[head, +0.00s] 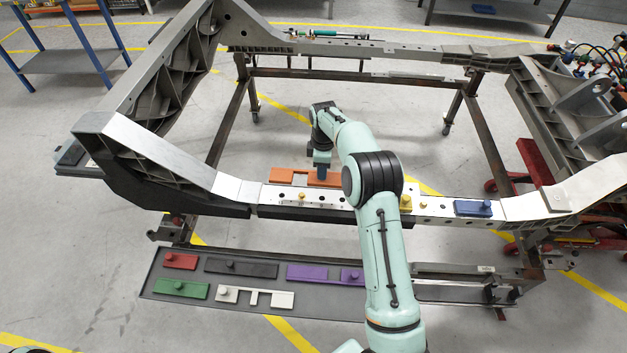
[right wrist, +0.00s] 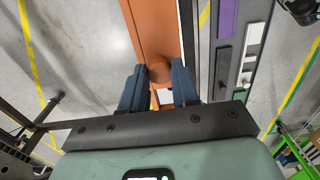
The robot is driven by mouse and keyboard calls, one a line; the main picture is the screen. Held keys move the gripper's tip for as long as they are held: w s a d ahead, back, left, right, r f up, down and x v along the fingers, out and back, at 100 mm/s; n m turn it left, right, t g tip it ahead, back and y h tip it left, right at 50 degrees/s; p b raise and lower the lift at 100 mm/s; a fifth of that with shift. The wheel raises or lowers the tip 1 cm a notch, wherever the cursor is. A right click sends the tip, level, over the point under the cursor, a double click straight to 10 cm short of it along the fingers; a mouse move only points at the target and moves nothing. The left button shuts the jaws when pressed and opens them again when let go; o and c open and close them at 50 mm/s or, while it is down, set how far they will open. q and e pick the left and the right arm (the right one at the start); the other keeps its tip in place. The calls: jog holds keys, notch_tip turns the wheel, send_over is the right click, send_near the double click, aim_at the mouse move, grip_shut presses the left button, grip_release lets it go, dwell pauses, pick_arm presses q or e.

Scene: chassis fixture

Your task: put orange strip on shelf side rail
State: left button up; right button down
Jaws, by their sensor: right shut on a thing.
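The orange strip (head: 284,175) is at the far edge of the chassis's near rail (head: 270,194), partly hidden by my right arm. My right gripper (head: 321,172) points down at it. In the right wrist view, the gripper (right wrist: 158,78) is shut on the round knob of the orange strip (right wrist: 152,28), one blue finger on each side. The strip runs roughly parallel to the rail. I cannot tell whether it touches the rail or hangs above its far side. My left gripper is not in view.
The near rail carries yellow pegs (head: 422,206) and a blue strip (head: 473,208). A grey tray (head: 150,280) below holds red (head: 180,262), black (head: 240,268), green (head: 182,290), white (head: 256,297) and purple (head: 306,273) strips. The floor inside the chassis frame is mostly clear.

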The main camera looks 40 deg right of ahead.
aim_at(323, 182)
jog(key=shift+w+d, duration=0.15)
jog(key=shift+w, duration=0.05)
jog(key=shift+s+f, duration=0.35)
jog(key=shift+f, duration=0.15)
jog(key=shift+f+b, duration=0.3)
jog(key=shift+b, duration=0.1)
notch_tip(323, 182, down, 2)
jog(key=shift+w+f+b, duration=0.1)
jog(key=shift+b, duration=0.3)
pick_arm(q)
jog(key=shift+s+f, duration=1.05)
pick_arm(e)
jog(key=shift+f, duration=1.5)
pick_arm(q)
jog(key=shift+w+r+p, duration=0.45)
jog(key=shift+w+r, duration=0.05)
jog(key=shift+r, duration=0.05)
pick_arm(e)
jog(key=shift+f, duration=0.15)
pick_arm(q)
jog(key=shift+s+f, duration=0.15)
pick_arm(e)
jog(key=shift+f, duration=1.2)
